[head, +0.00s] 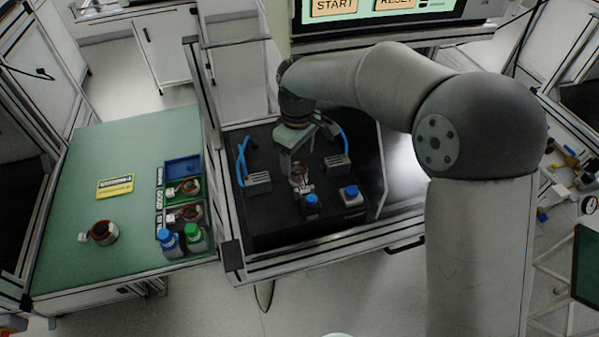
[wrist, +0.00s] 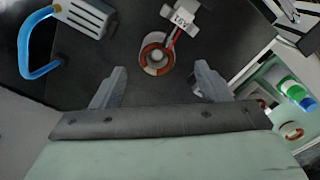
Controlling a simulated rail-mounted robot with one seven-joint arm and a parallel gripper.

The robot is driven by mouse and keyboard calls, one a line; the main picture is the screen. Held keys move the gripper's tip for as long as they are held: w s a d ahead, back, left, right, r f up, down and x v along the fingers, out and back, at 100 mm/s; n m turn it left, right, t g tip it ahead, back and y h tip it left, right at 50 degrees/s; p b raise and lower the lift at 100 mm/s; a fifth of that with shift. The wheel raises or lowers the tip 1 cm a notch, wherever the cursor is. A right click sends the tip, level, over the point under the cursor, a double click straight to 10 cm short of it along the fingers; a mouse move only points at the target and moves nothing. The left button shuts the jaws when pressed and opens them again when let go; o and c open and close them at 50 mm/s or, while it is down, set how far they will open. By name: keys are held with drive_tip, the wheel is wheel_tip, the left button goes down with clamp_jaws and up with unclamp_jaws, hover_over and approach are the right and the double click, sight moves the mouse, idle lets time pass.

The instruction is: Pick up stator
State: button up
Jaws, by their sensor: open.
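A stator with a copper-red ring and a white tagged part (head: 299,179) sits on the black test platform, below my gripper in the head view. In the wrist view this stator (wrist: 156,57) lies just ahead of the fingertips, near the middle of the gap, with its white labelled part (wrist: 182,17) beyond it. My gripper (wrist: 160,82) is open and empty, its two grey fingers apart. It also shows in the head view (head: 292,170), where its fingertips are hard to make out. Another stator (head: 103,233) lies on the green table at left, and more lie in the trays (head: 184,187).
Grey clamp blocks with blue hoses (head: 257,182) and (head: 337,163) flank the stator. Blue-topped buttons (head: 312,201) and (head: 350,192) stand in front. Blue and green bottles (head: 193,233) stand by the trays. A yellow label (head: 115,186) lies on the green table (head: 80,165).

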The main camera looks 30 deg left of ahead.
sight(299, 168)
drive_tip(key=shift+w+f+p, duration=0.2)
drive_tip(key=shift+f+p, duration=0.7)
drive_tip(key=shift+f, duration=1.9)
drive_tip(key=c, duration=1.1)
drive_tip(key=shift+r, duration=0.1)
drive_tip(key=shift+c, duration=0.2)
